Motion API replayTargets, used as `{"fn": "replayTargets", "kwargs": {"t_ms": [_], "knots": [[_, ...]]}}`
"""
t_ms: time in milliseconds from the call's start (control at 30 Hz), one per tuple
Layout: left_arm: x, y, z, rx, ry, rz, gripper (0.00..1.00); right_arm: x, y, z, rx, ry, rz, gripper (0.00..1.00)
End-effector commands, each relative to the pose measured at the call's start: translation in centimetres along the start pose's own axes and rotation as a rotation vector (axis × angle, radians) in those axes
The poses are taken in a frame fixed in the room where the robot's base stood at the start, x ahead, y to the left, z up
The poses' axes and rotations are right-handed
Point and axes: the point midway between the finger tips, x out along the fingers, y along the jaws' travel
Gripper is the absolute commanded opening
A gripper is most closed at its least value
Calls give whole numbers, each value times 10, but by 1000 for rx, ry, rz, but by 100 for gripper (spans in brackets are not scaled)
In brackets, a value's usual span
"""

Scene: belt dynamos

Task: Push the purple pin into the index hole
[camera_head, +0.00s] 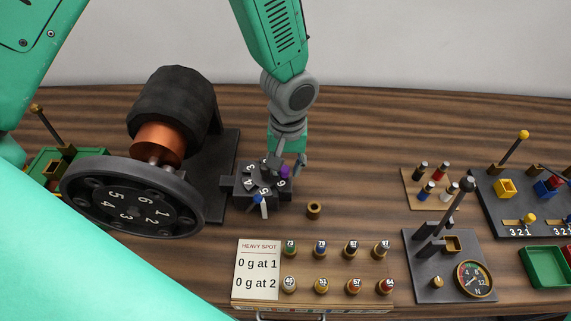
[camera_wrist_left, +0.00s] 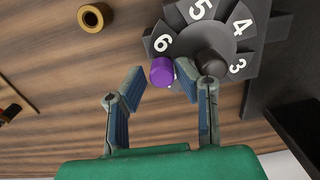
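The purple pin (camera_head: 285,171) stands at the edge of a dark numbered index disc (camera_head: 251,182). In the left wrist view the pin's round purple head (camera_wrist_left: 162,71) is beside the number 6. A dark knob (camera_wrist_left: 211,63) rises close by the right finger. The index hole cannot be made out; the gripper or disc may hide it. My right gripper is not in view.
A dynamo with a large numbered wheel (camera_head: 100,212) stands left of the disc. A brass ring (camera_head: 314,210) lies to its right. In front is a rack of numbered weights (camera_head: 340,292). A gauge stand (camera_head: 418,272) and a green tray (camera_head: 545,268) stand right. Bare wood lies between.

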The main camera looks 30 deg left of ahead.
Motion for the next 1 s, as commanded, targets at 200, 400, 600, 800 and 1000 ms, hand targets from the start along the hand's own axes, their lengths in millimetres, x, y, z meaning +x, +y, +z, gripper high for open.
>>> {"fn": "replayTargets", "kwargs": {"t_ms": [200,400,600,800,1000], "knots": [[1,-7,2,-3,-8,-14,43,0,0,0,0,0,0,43],[1,-10,2,-3,-10,-14,43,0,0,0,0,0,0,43],[2,-12,2,-4,-12,-17,43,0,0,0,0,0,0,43],[-1,-12,2,-4,-12,-17,43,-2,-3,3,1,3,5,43],[-30,-10,1,-5,-7,-12,43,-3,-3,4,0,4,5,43]]}}
